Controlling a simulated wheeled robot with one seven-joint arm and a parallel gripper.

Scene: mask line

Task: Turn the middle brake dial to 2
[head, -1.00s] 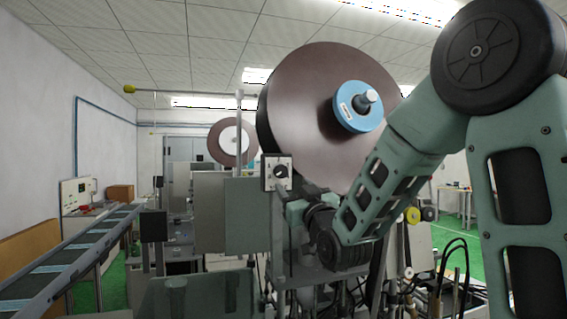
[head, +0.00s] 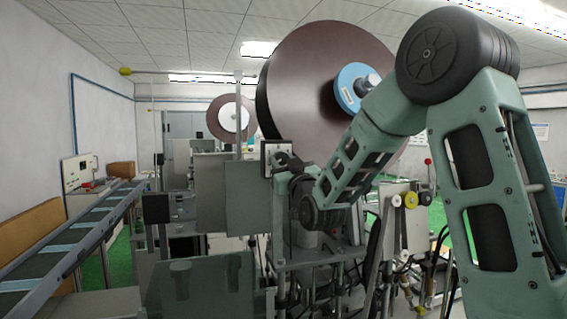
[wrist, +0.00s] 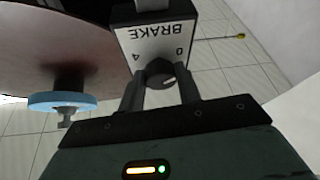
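One brake dial, a black round knob (wrist: 160,73), sits on a white-faced box (wrist: 150,40) marked BRAKE, upside down in the wrist view. A 0 and a 4 are readable on its face. A small pale mark shows on the knob, but I cannot tell its exact setting. My gripper (wrist: 160,88) is open, its two dark fingers on either side of the knob; I cannot tell if they touch it. In the head view the box (head: 268,150) is partly hidden behind my gripper (head: 285,160). I see no other brake dial.
A large brown reel (head: 310,70) with a blue hub (head: 350,85) stands just right of the box, close to my arm. A grey panel (head: 248,200) is below left. A conveyor (head: 70,235) runs along the left.

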